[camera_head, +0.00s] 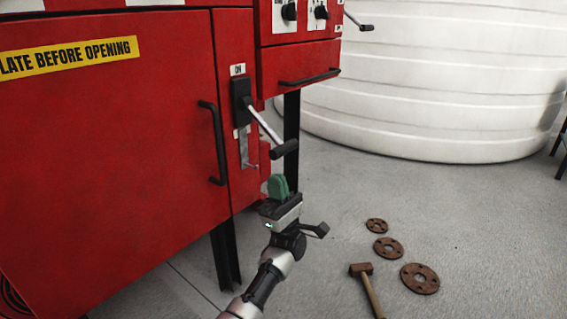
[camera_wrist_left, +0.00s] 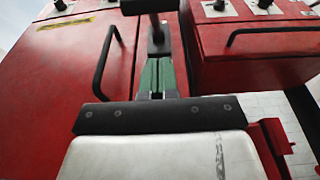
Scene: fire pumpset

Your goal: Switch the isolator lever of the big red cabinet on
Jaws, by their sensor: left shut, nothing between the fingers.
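The big red cabinet (camera_head: 110,150) fills the left of the head view. Its isolator lever (camera_head: 262,125) is a grey rod with a black grip (camera_head: 284,149), slanting down and outward from a black mount (camera_head: 242,100). An "ON" label (camera_head: 238,70) sits above the mount. My left gripper (camera_head: 278,184), with green fingers, is shut and empty just below the grip. In the left wrist view the shut fingers (camera_wrist_left: 157,77) point up towards the grip (camera_wrist_left: 150,5) at the top edge. Whether they touch it I cannot tell. My right gripper is not in view.
A black door handle (camera_head: 216,143) stands left of the lever. A smaller red box (camera_head: 300,66) with a handle and knobs juts out at the right. Rusty flanges (camera_head: 388,247) and a hammer (camera_head: 364,274) lie on the floor. A white tank (camera_head: 430,90) stands behind.

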